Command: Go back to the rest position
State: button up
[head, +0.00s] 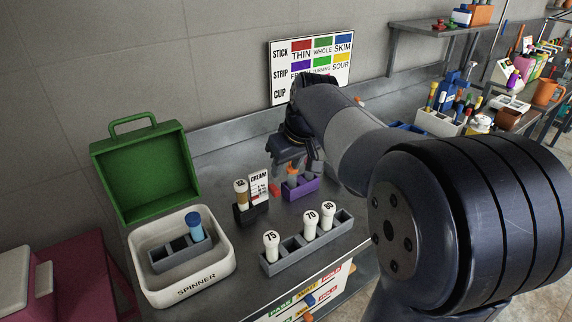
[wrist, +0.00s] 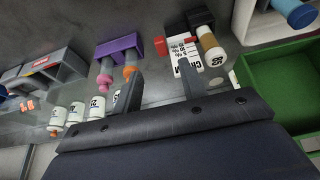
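My gripper (head: 296,170) hangs over the counter in the head view, just above and behind the purple holder (head: 302,189). Its two fingers are apart in the wrist view (wrist: 160,73), with nothing held between them. The purple holder, also in the wrist view (wrist: 119,46), carries tubes with an orange and a pink top. A tan-filled tube (head: 241,197) stands in a dark holder beside the CREAM card (head: 259,188), left of my gripper. My forearm covers part of the counter's right side in the head view.
A grey rack (head: 325,246) with white-capped tubes 75, 70 and 80 stands near the front edge. The white spinner (head: 218,270), green lid open, holds a blue-capped tube (head: 194,227). A colour chart (head: 310,66) stands at the wall. A shelf (head: 432,26) is at upper right.

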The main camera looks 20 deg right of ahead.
aim_at(276, 190)
jog(key=shift+f, duration=0.1)
jog(key=x, duration=1)
jog(key=shift+w+f, duration=0.2)
jog(key=shift+w, duration=0.05)
notch_tip(276, 190, up, 2)
jog(key=shift+s+r+p, duration=0.1)
jog(key=shift+r+p, duration=0.15)
jog(key=shift+p, duration=0.45)
jog(key=shift+r, duration=0.45)
